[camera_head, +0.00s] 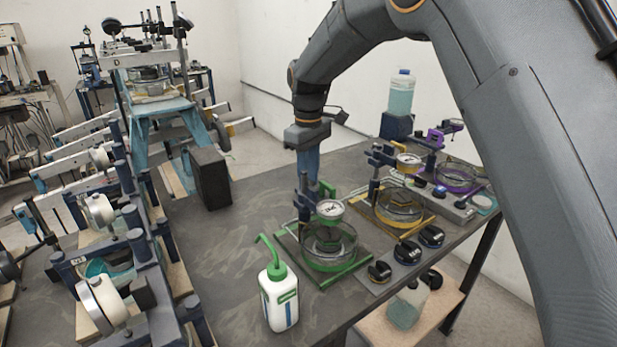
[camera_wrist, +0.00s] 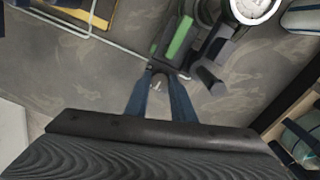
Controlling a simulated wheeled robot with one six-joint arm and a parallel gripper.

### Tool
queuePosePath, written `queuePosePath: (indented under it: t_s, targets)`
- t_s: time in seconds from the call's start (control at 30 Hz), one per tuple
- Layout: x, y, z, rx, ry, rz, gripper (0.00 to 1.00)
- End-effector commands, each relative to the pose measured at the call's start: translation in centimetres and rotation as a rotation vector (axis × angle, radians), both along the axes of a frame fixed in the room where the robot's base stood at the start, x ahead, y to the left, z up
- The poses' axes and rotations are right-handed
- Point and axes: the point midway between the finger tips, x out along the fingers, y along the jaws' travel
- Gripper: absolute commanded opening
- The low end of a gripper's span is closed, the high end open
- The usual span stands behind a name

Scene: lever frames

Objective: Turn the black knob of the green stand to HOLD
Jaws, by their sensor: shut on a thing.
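The green stand (camera_head: 345,270) is on the dark table, with a round glass dish on its green-edged base. A white dial (camera_head: 331,209) with a green mount sits above the dish; it shows at the top in the wrist view (camera_wrist: 253,8). My gripper (camera_head: 306,184) points down at the stand's dark post and clamp, behind the dial. In the wrist view its fingers (camera_wrist: 164,76) are close together beside a dark clamp with a green block (camera_wrist: 178,42). They are shut on what seems to be the black knob, mostly hidden between the tips. No HOLD mark is readable.
A yellow stand (camera_head: 400,208) and a purple stand (camera_head: 458,178) are to the right. A white bottle with a green spout (camera_head: 279,298) stands in front. Black round parts (camera_head: 407,252) lie at the table's front right. A black block (camera_head: 209,178) is to the left.

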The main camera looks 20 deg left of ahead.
Motion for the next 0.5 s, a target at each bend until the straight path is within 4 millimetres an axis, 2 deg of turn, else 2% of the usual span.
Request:
queuePosePath:
  t_s: [0.27, 0.5]
  targets:
    - [0.02, 0.02, 0.12, 0.000, 0.000, -0.113, 0.00]
    - [0.03, 0.02, 0.14, 0.000, 0.000, -0.313, 0.00]
